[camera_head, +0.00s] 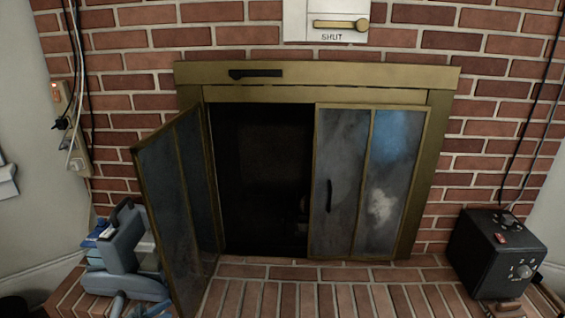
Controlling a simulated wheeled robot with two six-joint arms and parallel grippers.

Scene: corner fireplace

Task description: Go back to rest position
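The fireplace has a brass frame (320,76) with a dark slide handle (255,73) on its top bar. Its left glass door (165,205) is folded outward and stands open over the hearth. The right glass door (368,180) is closed across the right half of the opening and has a dark vertical handle. My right gripper is not in view.
A black box with knobs (498,250) stands at the right end of the brick hearth (320,295). A white plate with a brass lever marked SHUT (326,22) is above the fireplace. Cables hang along both sides. The hearth's middle is clear.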

